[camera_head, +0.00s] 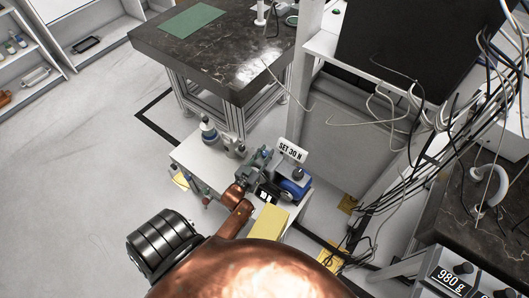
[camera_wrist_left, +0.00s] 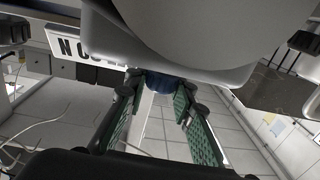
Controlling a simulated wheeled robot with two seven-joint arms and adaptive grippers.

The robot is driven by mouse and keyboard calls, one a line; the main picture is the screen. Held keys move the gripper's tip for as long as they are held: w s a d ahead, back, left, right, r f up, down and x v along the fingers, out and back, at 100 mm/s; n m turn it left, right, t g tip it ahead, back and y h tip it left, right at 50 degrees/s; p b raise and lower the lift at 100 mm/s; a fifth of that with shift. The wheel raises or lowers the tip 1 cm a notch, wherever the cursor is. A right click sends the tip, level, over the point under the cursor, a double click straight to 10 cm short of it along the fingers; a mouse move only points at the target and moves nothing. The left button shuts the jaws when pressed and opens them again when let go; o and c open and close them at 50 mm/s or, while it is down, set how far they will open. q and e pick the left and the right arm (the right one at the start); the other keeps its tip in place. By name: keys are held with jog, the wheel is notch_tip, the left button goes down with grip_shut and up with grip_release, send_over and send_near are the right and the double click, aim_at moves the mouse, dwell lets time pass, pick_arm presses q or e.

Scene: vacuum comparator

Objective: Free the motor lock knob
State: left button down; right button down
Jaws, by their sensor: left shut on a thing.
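My left gripper (camera_head: 263,158) reaches over the small white bench from the copper-coloured arm. In the left wrist view its green-padded fingers (camera_wrist_left: 157,96) converge on a rounded blue part (camera_wrist_left: 168,84), which shows between and behind the tips. This looks like the motor lock knob, but most of it is hidden by the fingers and a large pale body above. In the head view a blue motor-like body (camera_head: 296,188) sits just right of the gripper, with a dark cap (camera_head: 299,174) on top. My right gripper is not in view.
A "SET 30 N" sign (camera_head: 292,151) stands close behind the gripper. A yellow pad (camera_head: 268,222) lies in front. Cables (camera_head: 440,130) hang at right. Open floor (camera_head: 90,180) lies to the left.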

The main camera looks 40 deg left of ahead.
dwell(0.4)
pick_arm(q)
jog(key=c, duration=1.6)
grip_release()
jog(key=s+d, duration=0.2)
jog(key=s, duration=0.9)
jog(key=shift+s+d, duration=0.25)
jog(key=shift+s, duration=0.15)
